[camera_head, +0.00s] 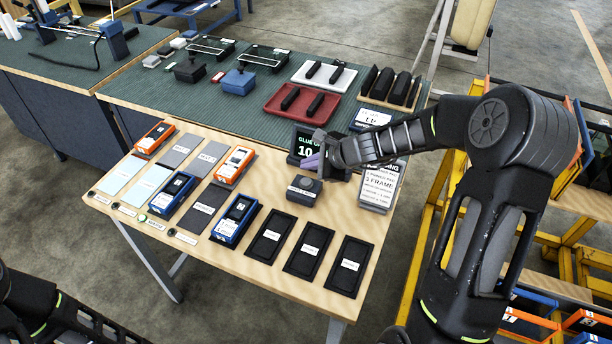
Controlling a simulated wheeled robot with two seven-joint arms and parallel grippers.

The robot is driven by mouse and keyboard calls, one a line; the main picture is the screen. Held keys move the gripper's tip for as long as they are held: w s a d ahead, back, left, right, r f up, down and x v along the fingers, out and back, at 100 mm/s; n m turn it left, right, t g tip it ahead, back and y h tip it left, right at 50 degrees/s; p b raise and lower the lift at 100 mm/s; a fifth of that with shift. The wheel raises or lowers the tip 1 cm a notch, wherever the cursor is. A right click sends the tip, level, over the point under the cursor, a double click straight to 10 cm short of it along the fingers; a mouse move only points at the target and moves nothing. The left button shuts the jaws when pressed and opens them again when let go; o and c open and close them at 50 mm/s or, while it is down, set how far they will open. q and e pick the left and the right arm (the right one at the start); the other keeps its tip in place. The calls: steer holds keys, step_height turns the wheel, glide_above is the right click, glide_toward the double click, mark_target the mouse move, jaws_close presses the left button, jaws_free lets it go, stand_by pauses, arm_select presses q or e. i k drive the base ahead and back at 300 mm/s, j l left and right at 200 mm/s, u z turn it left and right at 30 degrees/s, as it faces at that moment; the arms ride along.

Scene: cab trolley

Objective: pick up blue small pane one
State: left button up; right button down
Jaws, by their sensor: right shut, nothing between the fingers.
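Two light blue panes lie flat at the left end of the wooden table: one light blue pane (148,182) nearer the middle and another light blue pane (124,174) beside it. Their markings are too small to read, so I cannot tell which is number one. My right gripper (312,158) is shut and empty, over the table's back right part by the glue display. It is well to the right of the panes. My left arm shows at the lower left, but its gripper is out of view.
Blue-framed pieces (235,222), orange-framed pieces (235,164) and grey panes (207,158) lie near the light blue panes. Several black trays (308,250) line the front right. A small dark box (304,190) and the glue display (308,143) stand near my right gripper.

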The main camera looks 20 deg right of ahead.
mark_target(170, 196)
steer(key=k+j, duration=0.65)
steer(key=k, duration=0.25)
